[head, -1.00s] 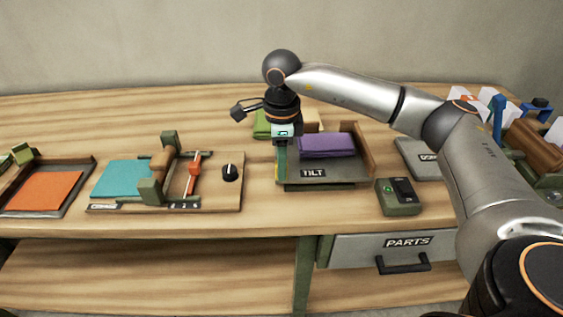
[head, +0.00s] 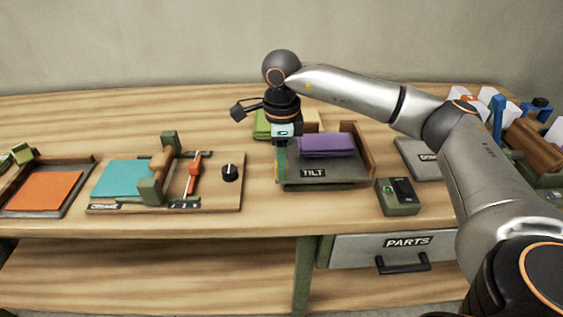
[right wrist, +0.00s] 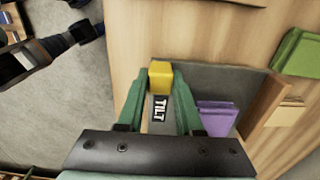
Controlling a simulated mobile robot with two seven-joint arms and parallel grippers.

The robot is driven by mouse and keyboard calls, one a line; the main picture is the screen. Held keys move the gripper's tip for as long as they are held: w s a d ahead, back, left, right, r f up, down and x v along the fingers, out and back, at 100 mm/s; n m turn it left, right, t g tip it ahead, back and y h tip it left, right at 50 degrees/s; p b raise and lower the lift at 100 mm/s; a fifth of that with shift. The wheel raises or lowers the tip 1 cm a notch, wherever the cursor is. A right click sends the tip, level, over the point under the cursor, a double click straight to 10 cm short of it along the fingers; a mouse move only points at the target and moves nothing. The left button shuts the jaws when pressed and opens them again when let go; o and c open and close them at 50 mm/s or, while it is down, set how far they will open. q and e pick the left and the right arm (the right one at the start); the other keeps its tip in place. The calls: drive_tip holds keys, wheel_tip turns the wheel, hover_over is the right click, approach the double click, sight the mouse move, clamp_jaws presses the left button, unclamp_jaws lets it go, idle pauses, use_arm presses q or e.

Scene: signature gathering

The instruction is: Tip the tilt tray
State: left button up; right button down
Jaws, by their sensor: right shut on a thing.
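The tilt tray (head: 340,178), dark grey with a TILT label, sits on the bench right of centre. A folded purple cloth or stack (head: 326,145) lies in it, also seen in the right wrist view (right wrist: 217,118). My right gripper (head: 280,172) points down at the tray's left front corner. In the right wrist view its green fingers (right wrist: 160,84) are shut on a yellow grip block (right wrist: 160,76) at the tray's edge. In the head view the arm and fingers mostly hide that block. My left gripper is not in view.
A green stack (head: 263,125) lies behind the gripper. A control box (head: 398,196) stands right of the tray. A board with a teal sheet and black knob (head: 230,173) is to the left. The PARTS drawer (head: 395,250) is below the benchtop.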

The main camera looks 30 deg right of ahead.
drive_tip(key=shift+r, duration=0.1)
drive_tip(key=shift+w+d+r+y+p, duration=0.1)
drive_tip(key=shift+d+r+y+p, duration=0.3)
drive_tip(key=shift+r+y+p, duration=0.3)
drive_tip(key=shift+w+d+r+g+y, duration=0.1)
drive_tip(key=shift+d+r+g+y, duration=0.3)
drive_tip(key=shift+r+y, duration=0.35)
drive_tip(key=shift+y, duration=0.15)
drive_tip(key=c, duration=0.6)
unclamp_jaws()
drive_tip(key=shift+o, duration=0.2)
drive_tip(key=shift+d, duration=0.1)
drive_tip(key=s+v, duration=0.1)
drive_tip(key=v, duration=1.1)
drive_tip(key=shift+w+r, duration=0.25)
drive_tip(key=shift+w, duration=0.25)
drive_tip(key=shift+s+f, duration=0.1)
